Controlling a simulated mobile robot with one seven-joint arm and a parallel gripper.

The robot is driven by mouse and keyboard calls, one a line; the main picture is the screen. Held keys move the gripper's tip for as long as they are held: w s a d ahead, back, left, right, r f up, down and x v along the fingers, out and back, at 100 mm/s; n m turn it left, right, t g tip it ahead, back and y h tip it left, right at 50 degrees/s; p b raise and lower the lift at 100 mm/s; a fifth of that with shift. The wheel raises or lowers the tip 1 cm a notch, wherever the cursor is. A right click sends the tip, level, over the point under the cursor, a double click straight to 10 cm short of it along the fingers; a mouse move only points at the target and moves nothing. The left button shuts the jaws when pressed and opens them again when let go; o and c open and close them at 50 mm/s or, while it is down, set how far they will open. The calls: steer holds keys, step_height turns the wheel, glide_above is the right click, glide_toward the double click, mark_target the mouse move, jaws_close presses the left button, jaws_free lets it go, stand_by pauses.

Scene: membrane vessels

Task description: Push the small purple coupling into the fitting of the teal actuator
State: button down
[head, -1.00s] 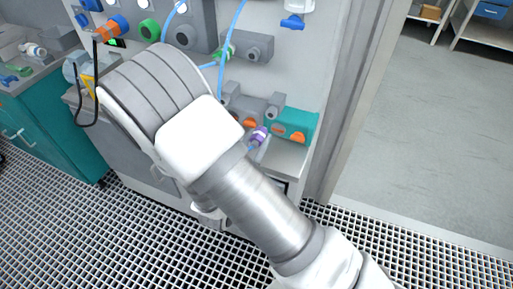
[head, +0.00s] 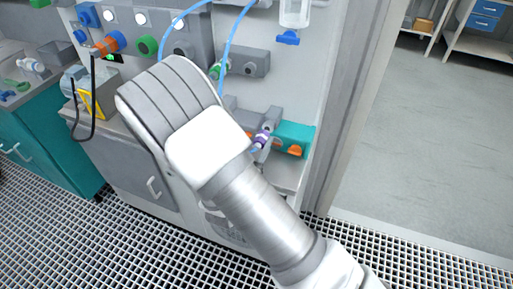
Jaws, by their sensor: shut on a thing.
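The small purple coupling (head: 262,138) has pale bands and shows just past the right edge of my arm. It is tilted, with its upper end close to a grey fitting (head: 272,118) at the left of the teal actuator (head: 296,134). I cannot tell whether the two touch or whether the coupling is inside. The teal actuator has orange parts on its front. A light blue bit shows at the coupling's lower end. My gripper is hidden behind my own arm, so its jaws do not show.
Grey blocks with ports line the panel, with blue tubes (head: 227,50) running down to it. A green fitting (head: 147,46) and an orange fitting (head: 108,44) sit at upper left. A teal cabinet (head: 45,150) stands at left. Open floor (head: 420,150) lies at right.

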steer(key=shift+w+d, duration=0.2)
steer(key=shift+w, duration=0.4)
steer(key=shift+w+d, duration=0.2)
steer(key=shift+w, duration=0.3)
stand_by(1.7)
steer(key=shift+c, duration=1.7)
jaws_free()
steer(key=shift+s, duration=0.1)
steer(key=v, duration=1.7)
